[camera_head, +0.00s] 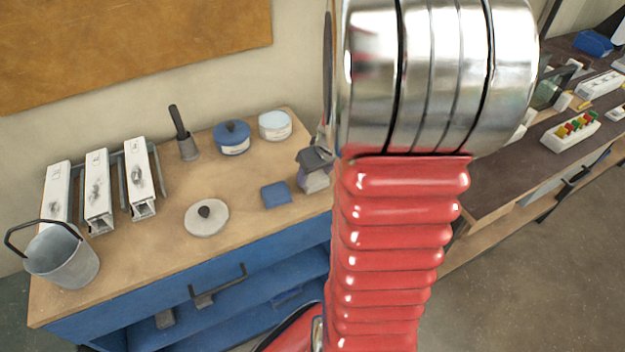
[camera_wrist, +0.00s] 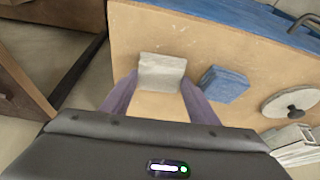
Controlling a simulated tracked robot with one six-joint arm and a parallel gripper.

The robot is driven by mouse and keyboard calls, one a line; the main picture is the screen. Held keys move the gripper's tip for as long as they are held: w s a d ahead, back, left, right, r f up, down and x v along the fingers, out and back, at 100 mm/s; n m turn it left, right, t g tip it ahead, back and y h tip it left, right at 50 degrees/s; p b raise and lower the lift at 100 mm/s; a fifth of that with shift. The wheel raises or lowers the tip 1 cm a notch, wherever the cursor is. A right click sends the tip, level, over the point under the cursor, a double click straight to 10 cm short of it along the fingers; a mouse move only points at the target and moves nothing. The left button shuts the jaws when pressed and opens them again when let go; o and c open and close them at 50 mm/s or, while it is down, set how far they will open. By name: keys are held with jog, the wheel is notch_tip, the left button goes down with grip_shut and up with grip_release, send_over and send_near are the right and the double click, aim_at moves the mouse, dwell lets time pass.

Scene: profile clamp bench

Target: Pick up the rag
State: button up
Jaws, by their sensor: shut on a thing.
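A pale grey folded piece, which looks like the rag (camera_wrist: 161,66), sits between my fingertips in the wrist view. My gripper (camera_wrist: 160,82) is shut on it, with one purple-grey finger at each side. In the head view the pale piece (camera_head: 314,183) shows at the bench's right end, partly hidden by my dark gripper and arm. I cannot tell whether it touches the bench top. A blue folded cloth or pad (camera_head: 276,194) lies flat just left of it; it also shows in the wrist view (camera_wrist: 224,84).
A dark-topped bench (camera_head: 510,180) stands at right.

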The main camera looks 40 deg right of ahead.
aim_at(315, 177)
notch_tip(315, 177, up, 10)
dwell(0.8)
dwell(0.3)
